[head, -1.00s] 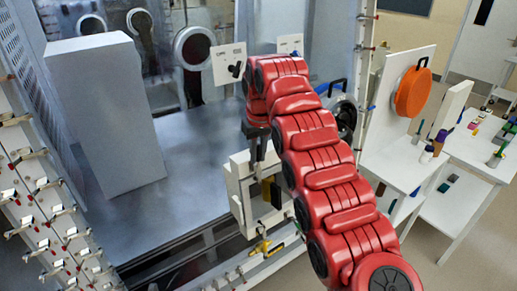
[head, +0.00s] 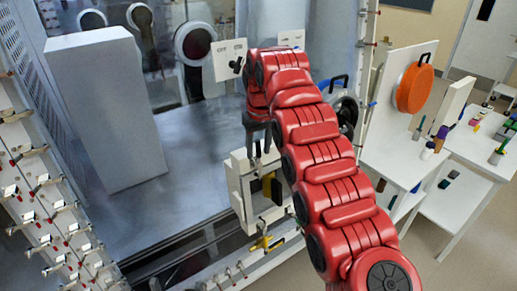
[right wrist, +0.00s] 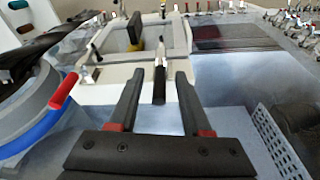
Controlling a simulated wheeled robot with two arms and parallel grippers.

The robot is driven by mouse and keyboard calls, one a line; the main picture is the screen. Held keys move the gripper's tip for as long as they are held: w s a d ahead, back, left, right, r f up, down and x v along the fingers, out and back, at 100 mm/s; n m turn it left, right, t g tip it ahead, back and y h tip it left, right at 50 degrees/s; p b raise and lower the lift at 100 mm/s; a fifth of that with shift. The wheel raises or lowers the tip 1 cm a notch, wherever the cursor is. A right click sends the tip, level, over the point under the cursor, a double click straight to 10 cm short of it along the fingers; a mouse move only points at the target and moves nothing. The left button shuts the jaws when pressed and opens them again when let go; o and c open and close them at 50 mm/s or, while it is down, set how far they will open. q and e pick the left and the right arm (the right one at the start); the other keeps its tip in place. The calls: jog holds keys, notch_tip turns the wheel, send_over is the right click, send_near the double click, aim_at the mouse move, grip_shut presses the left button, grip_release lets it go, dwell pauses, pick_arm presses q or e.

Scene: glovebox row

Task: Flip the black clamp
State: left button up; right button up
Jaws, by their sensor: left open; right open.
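The black clamp (right wrist: 160,84) appears in the right wrist view as a short black bar with a pale metal part at its far end, by the white fixture frame (right wrist: 126,72). My right gripper (right wrist: 159,74) is open, with one finger on each side of the black bar and visible gaps on both sides. In the head view my right gripper (head: 257,147) points down at the top of the white fixture (head: 240,187); the clamp is hard to make out there. My left gripper is not in view.
A black and yellow block (head: 270,188) sits in the fixture opening. A yellow-handled clamp (head: 262,243) is mounted below it. A tall grey box (head: 108,110) stands at the left. A blue-and-grey round port (right wrist: 30,110) with a red handle is close left of my right gripper.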

aim_at(259, 141)
jog(key=r+p, duration=0.1)
jog(key=r, duration=0.1)
jog(key=r+p, duration=0.1)
jog(key=r, duration=0.1)
jog(key=s+r+p, duration=0.1)
jog(key=r, duration=0.1)
jog(key=shift+d+r, duration=0.15)
jog(key=shift+r, duration=0.25)
jog(key=shift+s, duration=0.1)
jog(key=shift+f, duration=0.1)
